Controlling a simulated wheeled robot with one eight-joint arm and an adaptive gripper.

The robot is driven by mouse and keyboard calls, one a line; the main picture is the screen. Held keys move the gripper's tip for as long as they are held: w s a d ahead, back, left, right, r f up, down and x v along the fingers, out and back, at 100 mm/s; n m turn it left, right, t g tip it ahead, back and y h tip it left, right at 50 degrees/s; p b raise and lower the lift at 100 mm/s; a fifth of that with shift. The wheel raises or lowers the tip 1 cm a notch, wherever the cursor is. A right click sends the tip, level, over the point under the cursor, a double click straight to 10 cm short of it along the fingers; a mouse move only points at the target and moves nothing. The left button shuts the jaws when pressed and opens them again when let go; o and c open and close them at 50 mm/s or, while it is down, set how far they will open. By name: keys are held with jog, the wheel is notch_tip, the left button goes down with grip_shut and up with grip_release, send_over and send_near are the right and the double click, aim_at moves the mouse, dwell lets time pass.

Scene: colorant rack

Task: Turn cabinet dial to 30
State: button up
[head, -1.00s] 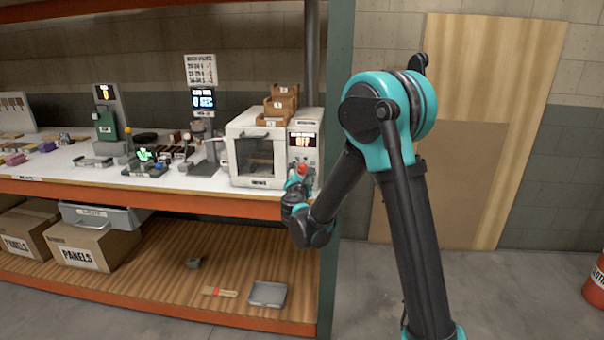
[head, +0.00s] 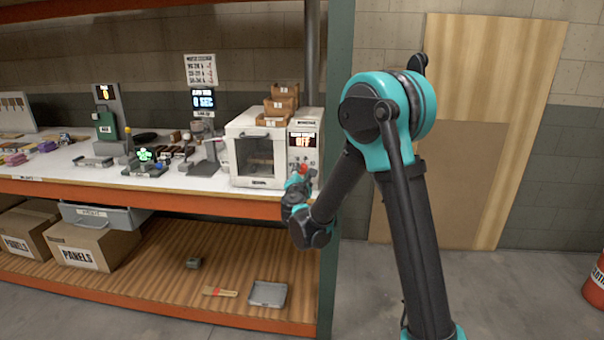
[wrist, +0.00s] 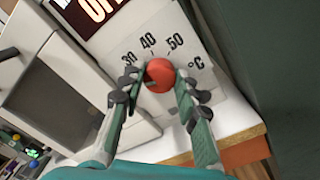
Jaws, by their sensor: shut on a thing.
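The white cabinet (head: 257,150) with a glass door stands at the right end of the bench. The red dial (wrist: 159,75) sits below the printed marks 30, 40 and 50 °C in the wrist view. My gripper (wrist: 157,88) is shut on the dial, one finger on each side of it. The dial's pointer is too small to read surely. In the head view the red dial (head: 303,168) shows just above my gripper (head: 298,180).
A dark green rack post (head: 337,170) stands close to the right of the cabinet. Small wooden boxes (head: 279,106) sit on top of the cabinet. A grey tray (head: 268,294) lies on the lower shelf. Other bench items stand to the left.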

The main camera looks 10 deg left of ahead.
jog(key=m, duration=0.4)
jog(key=shift+f+m, duration=0.1)
jog(key=shift+m, duration=1.7)
jog(key=o, duration=1.2)
jog(key=shift+c, duration=0.2)
jog(key=s, duration=1.2)
jog(key=shift+f, duration=0.15)
